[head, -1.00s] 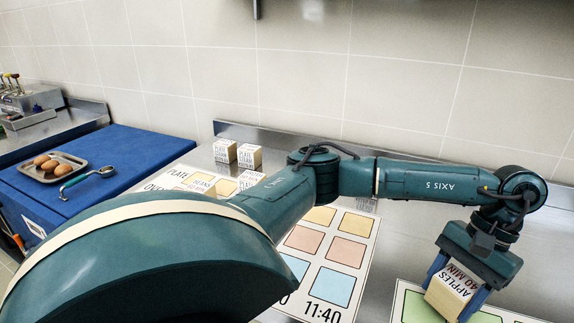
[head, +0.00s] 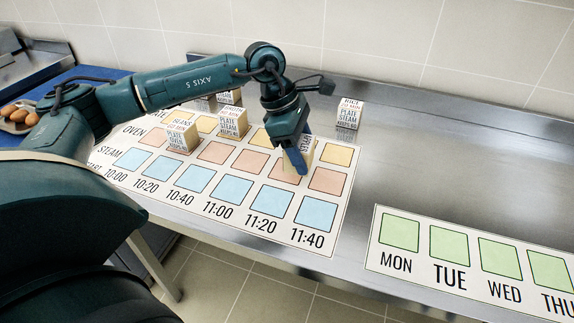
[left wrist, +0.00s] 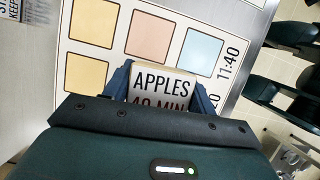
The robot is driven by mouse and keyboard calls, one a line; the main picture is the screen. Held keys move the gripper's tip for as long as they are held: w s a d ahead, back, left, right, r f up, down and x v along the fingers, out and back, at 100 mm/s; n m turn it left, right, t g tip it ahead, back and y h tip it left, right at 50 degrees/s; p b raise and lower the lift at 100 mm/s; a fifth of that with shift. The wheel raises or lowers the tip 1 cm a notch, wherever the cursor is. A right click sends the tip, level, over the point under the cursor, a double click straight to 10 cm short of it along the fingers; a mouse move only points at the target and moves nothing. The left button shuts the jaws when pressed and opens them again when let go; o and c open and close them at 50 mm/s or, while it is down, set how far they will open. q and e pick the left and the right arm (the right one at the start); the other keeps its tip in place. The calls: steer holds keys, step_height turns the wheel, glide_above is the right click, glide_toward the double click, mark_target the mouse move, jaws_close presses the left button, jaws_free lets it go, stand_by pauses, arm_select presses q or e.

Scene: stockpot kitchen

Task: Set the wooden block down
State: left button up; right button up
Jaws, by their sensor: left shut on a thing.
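My left gripper (head: 298,160) points down over the timetable board (head: 337,205), at its oven row near the 11:20 column. It is shut on the wooden block (head: 310,146), partly hidden by a blue finger. In the left wrist view the block (left wrist: 162,84) shows the words APPLES and 40 MIN between the fingers (left wrist: 163,92). The block covers the place of the red 11:20 square; the 11:40 squares beside it are bare. I cannot tell whether its underside touches the board. My right gripper is not in view.
A BEANS block (head: 182,135) and a BROTH block (head: 232,121) stand on the board to the left. A RICE block (head: 348,113) stands on the steel counter (head: 430,160) behind.

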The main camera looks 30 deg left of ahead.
arm_select(q)
steer(key=a+r+n+t+y, duration=0.1)
steer(key=n, duration=0.3)
steer(key=w+a+r+n+t+y+p, duration=0.1)
steer(key=n, duration=0.3)
steer(key=w+a+r+n+t+y, duration=0.1)
steer(key=r+n+y, duration=0.1)
steer(key=n, duration=0.3)
steer(key=shift+a+p, duration=0.3)
steer(key=shift+p, duration=0.05)
steer(key=f+n, duration=0.2)
steer(key=a+f+n+y+p, duration=0.1)
steer(key=f+n, duration=0.1)
steer(key=shift+w+a+f, duration=0.1)
steer(key=shift+f, duration=0.25)
step_height(320, 180, down, 4)
steer(key=shift+p, duration=0.3)
steer(key=shift+f, duration=0.1)
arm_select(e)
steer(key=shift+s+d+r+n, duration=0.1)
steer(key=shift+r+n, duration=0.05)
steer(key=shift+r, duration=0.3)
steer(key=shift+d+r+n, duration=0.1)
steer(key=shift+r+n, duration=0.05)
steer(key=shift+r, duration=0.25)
arm_select(q)
steer(key=shift+f, duration=0.15)
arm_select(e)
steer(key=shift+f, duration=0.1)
